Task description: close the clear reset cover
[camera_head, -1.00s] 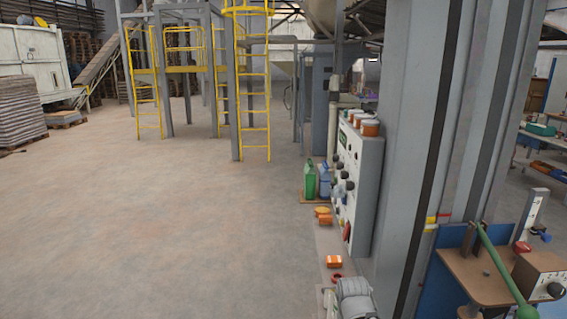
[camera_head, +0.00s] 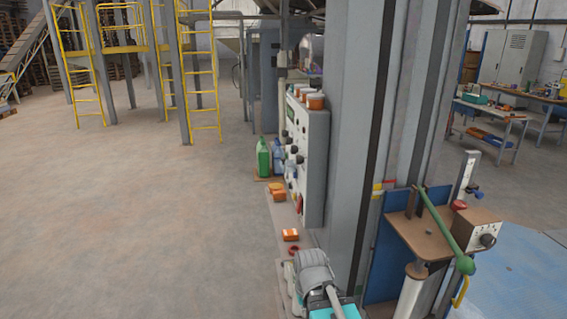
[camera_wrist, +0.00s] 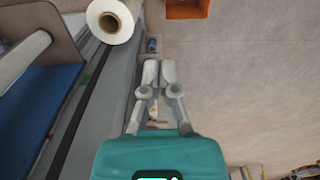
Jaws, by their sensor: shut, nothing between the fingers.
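The grey control panel (camera_head: 317,165) stands against the column right of centre in the head view. Its knob-covered front faces left and shows at a steep slant. The clear reset cover cannot be made out for certain among the dark knobs, so I cannot tell its position. A red part (camera_head: 299,203) sits low on that front. My gripper (camera_wrist: 159,66) shows in the wrist view with its two grey fingers together, nothing between them, pointing over the floor beside the machine's edge. In the head view only my arm and a teal part show at the bottom; the fingertips are hidden.
A wooden shelf (camera_head: 430,235) with a green lever (camera_head: 445,228) juts out at right. A white roll (camera_wrist: 110,20) is close in the wrist view. Open floor (camera_head: 130,220) lies left.

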